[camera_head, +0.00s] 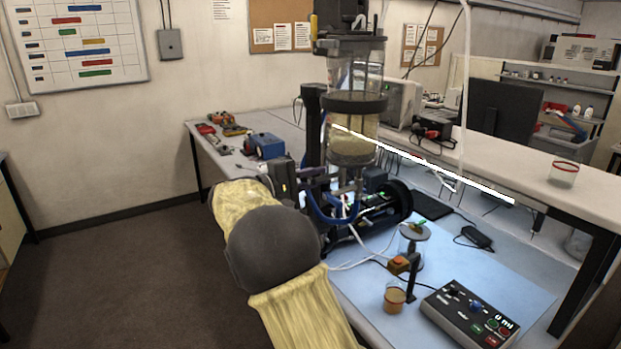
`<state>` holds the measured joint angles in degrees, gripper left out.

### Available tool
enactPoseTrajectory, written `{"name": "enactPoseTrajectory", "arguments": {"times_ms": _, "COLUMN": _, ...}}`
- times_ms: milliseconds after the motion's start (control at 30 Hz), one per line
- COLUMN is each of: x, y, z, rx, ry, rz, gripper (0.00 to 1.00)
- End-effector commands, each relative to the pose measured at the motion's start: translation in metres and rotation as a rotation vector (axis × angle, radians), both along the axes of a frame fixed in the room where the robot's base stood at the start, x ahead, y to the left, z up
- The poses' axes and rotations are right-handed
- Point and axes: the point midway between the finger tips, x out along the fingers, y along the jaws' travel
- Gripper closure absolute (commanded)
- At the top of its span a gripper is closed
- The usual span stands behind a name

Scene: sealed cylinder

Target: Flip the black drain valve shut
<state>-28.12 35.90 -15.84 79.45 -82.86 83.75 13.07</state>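The clear cylinder (352,148) stands upright on the bench with dark collars, and its lower part looks filled with something yellowish. Below it are small metal fittings (348,190) and a curved blue part (330,218). I cannot pick out the black drain valve for certain among the dark parts there; it is too small or hidden. My yellow arm with a grey joint reaches up from the bottom. My gripper (308,174) is just left of the fittings below the cylinder. Its fingers are too small and dark to tell whether they are open or touch anything.
A dark horizontal machine body (380,208) lies behind the fittings. In front on the blue mat (480,262) are a cup (394,298), a small stand (411,262) and a control box (470,315). White tubes cross the mat. A blue device (264,146) is at the back left.

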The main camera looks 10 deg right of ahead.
Motion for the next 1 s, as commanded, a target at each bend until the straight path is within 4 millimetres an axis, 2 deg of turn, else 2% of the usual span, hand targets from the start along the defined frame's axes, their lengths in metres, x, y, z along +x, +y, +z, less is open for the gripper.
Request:
{"name": "enactPoseTrajectory", "arguments": {"times_ms": 267, "x": 0.0006, "y": 0.0068, "z": -0.0038, "rx": 0.007, "ry": -0.006, "rz": 0.011, "gripper": 1.0}}
{"name": "enactPoseTrajectory", "arguments": {"times_ms": 500, "x": 0.0013, "y": 0.008, "z": -0.0057, "rx": 0.036, "ry": -0.088, "rz": 0.014, "gripper": 1.0}}
{"name": "enactPoseTrajectory", "arguments": {"times_ms": 733, "x": 0.002, "y": 0.0059, "z": -0.0009, "rx": 0.066, "ry": -0.179, "rz": 0.012, "gripper": 1.0}}
{"name": "enactPoseTrajectory", "arguments": {"times_ms": 1000, "x": 0.002, "y": 0.0052, "z": 0.0032, "rx": 0.071, "ry": -0.197, "rz": 0.011, "gripper": 1.0}}
